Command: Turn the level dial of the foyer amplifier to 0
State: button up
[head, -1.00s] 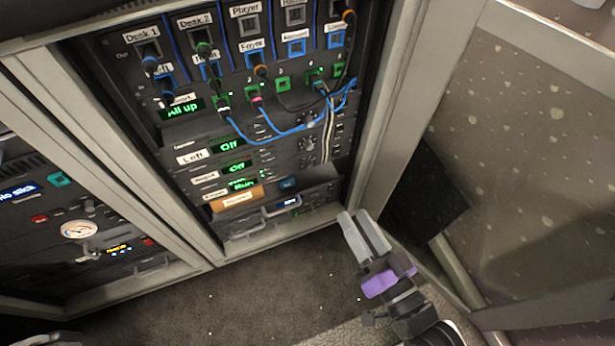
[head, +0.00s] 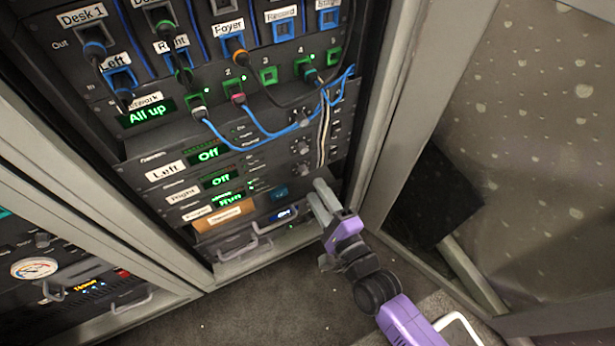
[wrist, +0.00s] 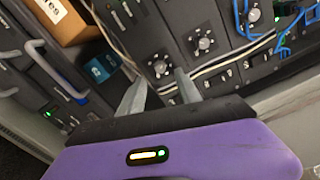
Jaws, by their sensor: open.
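The foyer amplifier is the lowest of three similar dark units. Its small label (head: 197,213) is hard to read, and its green display (head: 229,199) reads "Run".
White and blue cables (head: 324,130) hang close beside the dials. An orange-brown box (head: 224,217) and teal item (head: 279,194) lie below. The rack's frame post (head: 395,110) stands close to the right.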

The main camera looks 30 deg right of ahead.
aim_at(305, 173)
jog(key=shift+w+b, duration=0.65)
jog(key=shift+w, duration=2.15)
jog(key=shift+c, duration=0.4)
grip_shut()
